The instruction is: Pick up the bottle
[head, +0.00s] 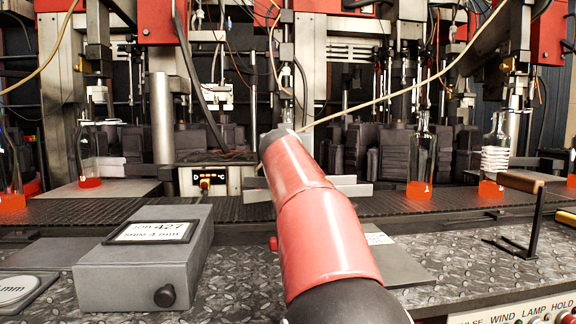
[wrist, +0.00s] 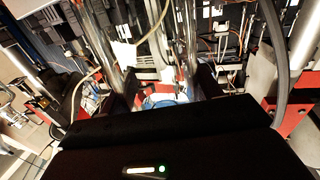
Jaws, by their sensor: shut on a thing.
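My red arm reaches toward the middle of the conveyor in the head view and hides most of my gripper and whatever it holds. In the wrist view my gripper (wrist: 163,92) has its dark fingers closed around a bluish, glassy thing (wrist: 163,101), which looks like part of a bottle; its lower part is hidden. Other clear bottles with glowing orange bases stand upright on the conveyor in the head view: one at left (head: 88,155), one right of my arm (head: 421,155), one farther right (head: 495,150) and one at the far left edge (head: 11,170).
The dark conveyor (head: 120,210) runs across the view. Machine columns, red housings and hanging hoses crowd the space behind.

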